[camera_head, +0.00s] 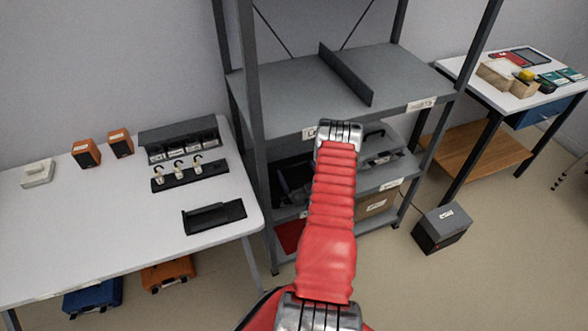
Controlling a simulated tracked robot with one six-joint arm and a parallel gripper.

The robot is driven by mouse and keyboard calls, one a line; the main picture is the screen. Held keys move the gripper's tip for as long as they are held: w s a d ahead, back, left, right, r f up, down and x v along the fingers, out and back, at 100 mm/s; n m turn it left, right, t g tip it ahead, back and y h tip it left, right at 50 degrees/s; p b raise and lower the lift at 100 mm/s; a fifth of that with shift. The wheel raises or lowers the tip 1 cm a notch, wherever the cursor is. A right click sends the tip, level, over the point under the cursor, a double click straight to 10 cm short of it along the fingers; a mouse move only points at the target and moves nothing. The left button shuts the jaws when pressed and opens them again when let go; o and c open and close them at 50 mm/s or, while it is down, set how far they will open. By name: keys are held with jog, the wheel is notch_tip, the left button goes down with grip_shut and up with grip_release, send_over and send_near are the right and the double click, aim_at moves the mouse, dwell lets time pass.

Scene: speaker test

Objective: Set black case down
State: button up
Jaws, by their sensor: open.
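A dark case-like item with a black handle (376,134) lies on the middle shelf, partly hidden behind my red arm. I cannot tell for sure whether it is the black case. More dark shapes (292,190) show on the same shelf left of my arm, too shadowed to make out. My arm reaches up the middle of the view to a silver joint in front of the shelf unit. My gripper is hidden beyond the arm, so neither its fingers nor anything between them shows.
The grey shelf unit (290,98) has an upright divider (345,76) on its top shelf. A dark labelled box (441,228) stands on the floor at right. The white table (110,225) at left holds speakers, a black rack and a black tray (214,217).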

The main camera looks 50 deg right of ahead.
jog(key=v, duration=0.9)
dwell(0.7)
